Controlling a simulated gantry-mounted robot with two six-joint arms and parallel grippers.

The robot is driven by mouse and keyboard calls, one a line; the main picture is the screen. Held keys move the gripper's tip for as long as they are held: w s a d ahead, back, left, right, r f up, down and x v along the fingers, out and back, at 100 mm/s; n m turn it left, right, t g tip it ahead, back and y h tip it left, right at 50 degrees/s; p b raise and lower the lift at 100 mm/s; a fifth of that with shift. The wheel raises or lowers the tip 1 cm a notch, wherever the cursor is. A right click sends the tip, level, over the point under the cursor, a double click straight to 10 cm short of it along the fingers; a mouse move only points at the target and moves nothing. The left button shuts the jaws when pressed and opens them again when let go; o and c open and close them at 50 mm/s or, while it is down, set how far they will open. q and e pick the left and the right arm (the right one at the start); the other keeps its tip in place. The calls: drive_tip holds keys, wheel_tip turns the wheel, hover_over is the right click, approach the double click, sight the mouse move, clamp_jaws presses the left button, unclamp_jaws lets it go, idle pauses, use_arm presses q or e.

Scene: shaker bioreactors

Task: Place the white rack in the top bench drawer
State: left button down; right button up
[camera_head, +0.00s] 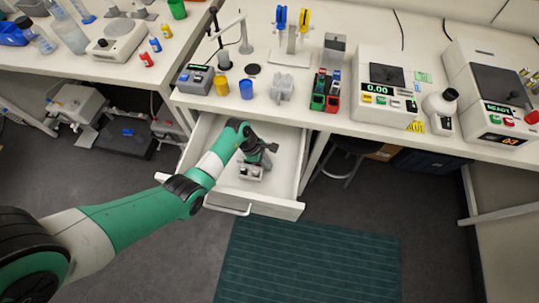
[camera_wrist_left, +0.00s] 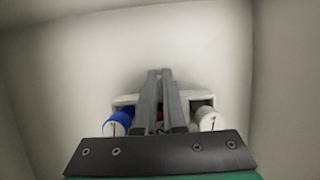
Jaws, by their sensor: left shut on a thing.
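The top bench drawer (camera_head: 284,188) is pulled open below the bench, its handle facing me. The white rack (camera_head: 249,173) is inside the drawer's walls, partly hidden by my gripper. My left gripper (camera_head: 262,163) reaches down into the drawer and is shut on the rack. In the left wrist view my gripper's two grey fingers (camera_wrist_left: 161,76) are close together over the middle of the rack (camera_wrist_left: 126,99). A blue-capped tube (camera_wrist_left: 117,123) and a white-capped one (camera_wrist_left: 211,121) show at its sides. I cannot tell whether the rack touches the drawer floor. My right gripper is not in view.
A green mat (camera_head: 310,260) lies on the floor. Bare drawer floor surrounds the rack.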

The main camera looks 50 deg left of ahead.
use_arm(q)
drive_tip(key=shift+w+a+r, duration=0.2)
drive_tip(key=shift+w+a, duration=0.05)
drive_tip(key=shift+w, duration=0.1)
drive_tip(key=w+a+b, duration=0.2)
drive_tip(key=shift+w+f+b, duration=0.15)
drive_tip(key=shift+b, duration=0.25)
drive_tip(key=shift+w+a+f+b, duration=0.1)
drive_tip(key=shift+a+f+b, duration=0.05)
drive_tip(key=shift+f+b, duration=0.15)
drive_tip(key=shift+f, duration=0.15)
drive_tip(key=shift+f, duration=0.2)
drive_tip(key=c, duration=1)
unclamp_jaws()
